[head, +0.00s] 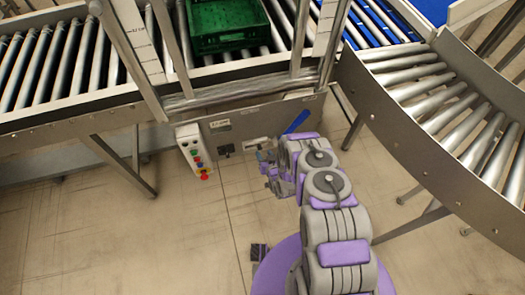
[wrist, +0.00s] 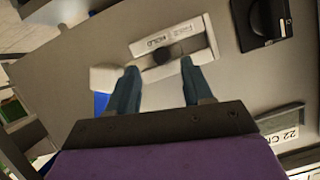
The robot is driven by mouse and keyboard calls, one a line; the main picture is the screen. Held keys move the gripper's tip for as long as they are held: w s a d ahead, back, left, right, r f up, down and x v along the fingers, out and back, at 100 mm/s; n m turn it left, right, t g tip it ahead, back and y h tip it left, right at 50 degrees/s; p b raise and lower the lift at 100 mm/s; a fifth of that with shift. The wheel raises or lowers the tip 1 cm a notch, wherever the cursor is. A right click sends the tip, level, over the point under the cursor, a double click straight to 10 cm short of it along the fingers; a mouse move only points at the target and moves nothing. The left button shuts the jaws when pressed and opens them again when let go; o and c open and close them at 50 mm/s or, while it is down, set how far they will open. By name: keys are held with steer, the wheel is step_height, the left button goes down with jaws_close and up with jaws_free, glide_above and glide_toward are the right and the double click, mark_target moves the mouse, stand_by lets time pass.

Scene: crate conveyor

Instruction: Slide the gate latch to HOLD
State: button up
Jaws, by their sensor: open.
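The gate latch shows in the wrist view as a pale labelled plate (wrist: 203,28) with a dark round knob (wrist: 167,54). HOLD can be read on its label; the other lettering is too blurred to be sure of. My gripper (wrist: 159,68) is open, its two dark fingers pointing at the plate on either side of the knob's line. I cannot tell whether either finger touches the knob. In the head view my gripper (head: 266,160) is close to the front panel, just below the small pale latch plate (head: 255,143), and partly hides that area.
A blue handle (head: 296,121) is right of the latch. A black switch (head: 226,149) and a control box with coloured buttons (head: 194,152) are to its left. A green crate (head: 225,42) sits on the rollers above. A curved conveyor (head: 440,95) stands at right. Floor at lower left is clear.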

steer(key=p+v, duration=0.3)
steer(key=v, duration=1)
steer(key=shift+s+d, duration=0.3)
steer(key=shift+d, duration=0.05)
